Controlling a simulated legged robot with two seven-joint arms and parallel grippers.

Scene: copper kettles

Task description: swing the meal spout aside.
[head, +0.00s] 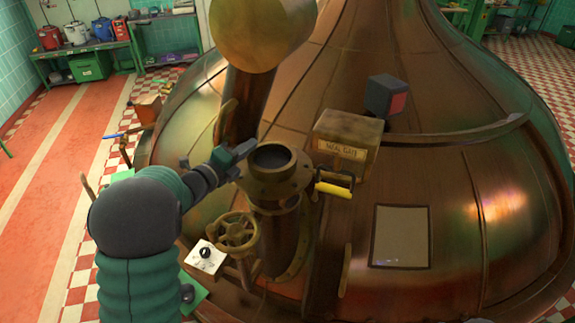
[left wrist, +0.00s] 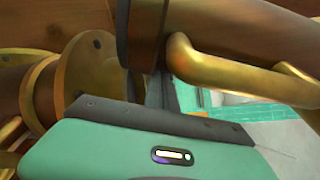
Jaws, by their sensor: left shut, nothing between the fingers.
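The meal spout (head: 248,95) is a copper tube with a wide round top, hanging over the kettle at upper centre. A brass handle (head: 226,122) curves along its left side. In the left wrist view, the spout (left wrist: 225,35) crosses the upper right and its brass handle (left wrist: 235,75) runs below it. My left gripper (head: 242,152) is shut and empty, close to the spout's lower end and left of the open flanged inlet (head: 272,160). In the wrist view, its dark fingers (left wrist: 160,92) lie beside the handle; contact cannot be told. My right gripper is not in view.
A box marked meal gate (head: 346,140) with a yellow-handled lever (head: 333,189) stands right of the inlet. A brass handwheel (head: 237,232) is below it. The copper kettle dome (head: 470,200) fills the right. Red floor (head: 75,160) is clear at left.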

